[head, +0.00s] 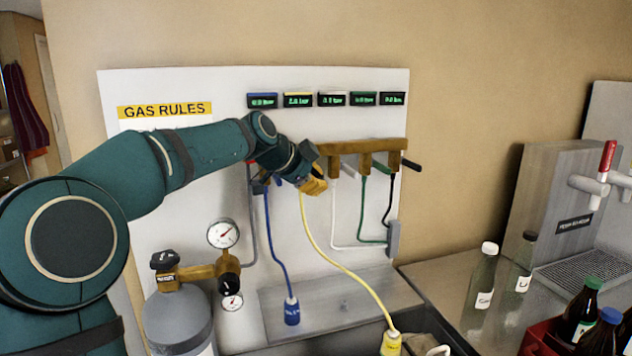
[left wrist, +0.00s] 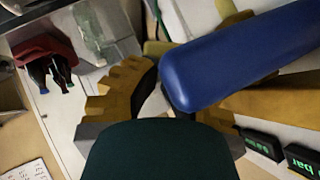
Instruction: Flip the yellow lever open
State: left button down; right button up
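The yellow lever is not clearly seen in the head view; my left gripper (head: 313,183) covers that part of the brown manifold (head: 348,147). The yellow hose (head: 321,243) runs down from just below my gripper. In the left wrist view a large blue lever (left wrist: 245,55) crosses close in front of the camera. A dull yellow piece (left wrist: 156,48) shows partly behind its end; I cannot tell whether it is the yellow lever. One ridged golden finger (left wrist: 118,92) of my left gripper shows left of the blue lever. The other finger is largely hidden. My right gripper is not in view.
White, green and black hoses hang from the manifold's right side, with a black lever (head: 411,164) at its end. A gas cylinder (head: 180,317) with gauges stands lower left. Bottles (head: 483,278) and a red crate (head: 540,340) are at right.

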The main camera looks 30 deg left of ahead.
pick_arm(q)
jog(key=shift+r, duration=0.1)
jog(key=shift+r+p, duration=0.5)
jog(key=shift+r, duration=0.2)
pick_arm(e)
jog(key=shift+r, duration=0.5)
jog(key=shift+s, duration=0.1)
pick_arm(q)
jog(key=shift+d+r, duration=0.15)
jog(key=shift+r, duration=0.2)
jog(key=w+d+r+p+v, duration=0.1)
jog(key=r+p+v, duration=0.1)
jog(key=v, duration=1)
jog(key=shift+p, duration=0.45)
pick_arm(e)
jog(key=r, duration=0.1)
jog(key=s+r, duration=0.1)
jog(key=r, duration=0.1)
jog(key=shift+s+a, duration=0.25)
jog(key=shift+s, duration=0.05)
pick_arm(q)
jog(key=c, duration=1.7)
grip_release()
jog(key=shift+a, duration=0.1)
grip_shut()
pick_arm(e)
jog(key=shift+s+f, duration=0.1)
